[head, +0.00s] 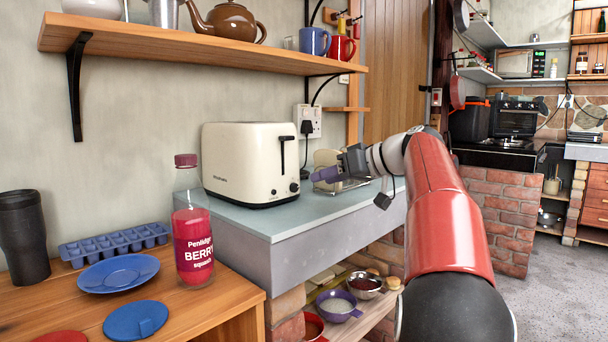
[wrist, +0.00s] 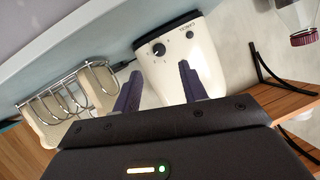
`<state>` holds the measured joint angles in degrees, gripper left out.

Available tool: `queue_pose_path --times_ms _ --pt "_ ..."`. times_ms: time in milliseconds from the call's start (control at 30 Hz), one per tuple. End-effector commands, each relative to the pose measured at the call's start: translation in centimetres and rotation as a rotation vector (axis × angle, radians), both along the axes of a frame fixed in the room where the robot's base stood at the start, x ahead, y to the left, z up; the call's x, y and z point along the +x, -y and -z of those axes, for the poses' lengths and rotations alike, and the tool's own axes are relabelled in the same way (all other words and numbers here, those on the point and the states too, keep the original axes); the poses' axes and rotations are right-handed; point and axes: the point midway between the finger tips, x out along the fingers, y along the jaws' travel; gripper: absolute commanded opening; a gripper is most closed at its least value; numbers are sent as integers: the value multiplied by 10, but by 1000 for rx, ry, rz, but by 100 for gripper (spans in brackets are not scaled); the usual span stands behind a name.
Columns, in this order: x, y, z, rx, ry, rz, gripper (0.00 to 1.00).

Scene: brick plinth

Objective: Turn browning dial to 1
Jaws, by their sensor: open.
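The cream toaster (head: 243,166) stands on the grey counter, with a black lever on its right-hand end. It also shows in the wrist view (wrist: 186,72), where the dark round browning dial (wrist: 158,50) is on its face with small markings beside it. The markings are too small to read, so I cannot tell the dial's setting. My gripper (head: 338,172) is to the right of the toaster. In the wrist view its purple fingers (wrist: 160,72) are apart and empty, with the dial just beyond the gap between them and not visibly touched.
A wire toast rack (wrist: 72,100) holding bread stands beside the toaster. A socket with a plug (head: 308,124) is on the wall behind. A wooden shelf (head: 210,52) with a teapot and mugs hangs above. A berry squash bottle (head: 193,235) stands on the lower wooden table.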

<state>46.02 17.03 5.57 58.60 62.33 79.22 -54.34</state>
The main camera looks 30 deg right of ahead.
Motion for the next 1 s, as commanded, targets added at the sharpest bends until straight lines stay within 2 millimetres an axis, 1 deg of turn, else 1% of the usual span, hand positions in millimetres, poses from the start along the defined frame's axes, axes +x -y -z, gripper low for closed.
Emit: queue_pose_path --times_ms 300,433,600,833,1000 --pt "39 -24 19 0 0 -2 42" --pt "52 -31 25 -1 0 -2 42" --pt "59 -35 29 -2 0 0 42" --pt "59 -35 29 -2 0 1 42" --pt "59 -35 28 -2 0 1 20"
